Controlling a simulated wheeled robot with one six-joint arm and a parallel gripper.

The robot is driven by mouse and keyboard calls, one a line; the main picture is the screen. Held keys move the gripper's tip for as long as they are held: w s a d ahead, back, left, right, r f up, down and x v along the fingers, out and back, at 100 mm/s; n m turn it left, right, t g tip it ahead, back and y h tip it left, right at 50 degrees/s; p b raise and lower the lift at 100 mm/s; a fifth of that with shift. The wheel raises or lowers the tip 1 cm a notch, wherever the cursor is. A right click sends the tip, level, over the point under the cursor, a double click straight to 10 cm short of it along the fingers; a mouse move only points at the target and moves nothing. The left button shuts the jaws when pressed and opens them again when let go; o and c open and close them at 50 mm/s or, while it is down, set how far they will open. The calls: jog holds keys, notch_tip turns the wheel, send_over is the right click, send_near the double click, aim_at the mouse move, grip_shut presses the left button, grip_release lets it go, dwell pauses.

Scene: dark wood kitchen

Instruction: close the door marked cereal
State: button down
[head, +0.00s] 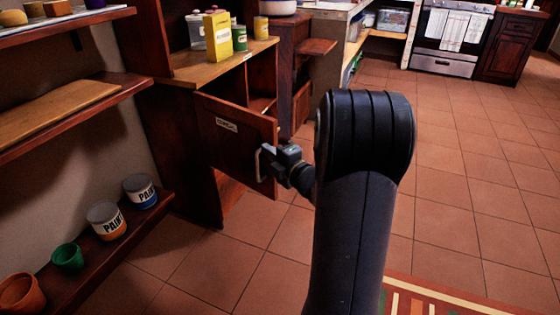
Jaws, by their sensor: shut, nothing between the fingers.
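The door marked cereal (222,147) is a dark wood cabinet door with a small pale label (227,125). It stands open, swung out from the cabinet, and the interior shows above and behind it. A light metal handle (258,165) is near its right edge. My gripper (269,153) is at the door's right edge, beside the handle. It is shut with nothing held. Whether it touches the handle or the door I cannot tell. My arm hides part of the floor to the right of the door.
The cabinet top (215,66) holds a yellow box (218,36) and several cans and jars. Shelves at left carry paint cans (106,220) and pots. A striped rug (440,300) lies at lower right. The tiled floor (480,170) at right is clear.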

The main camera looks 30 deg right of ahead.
aim_at(273, 140)
jog(key=w+d, duration=0.1)
jog(key=w, duration=0.1)
jog(key=w+d, duration=0.1)
jog(key=w, duration=0.1)
jog(key=shift+d+b, duration=0.2)
jog(key=shift+b, duration=0.15)
jog(key=shift+w+d, duration=0.25)
jog(key=shift+d, duration=0.15)
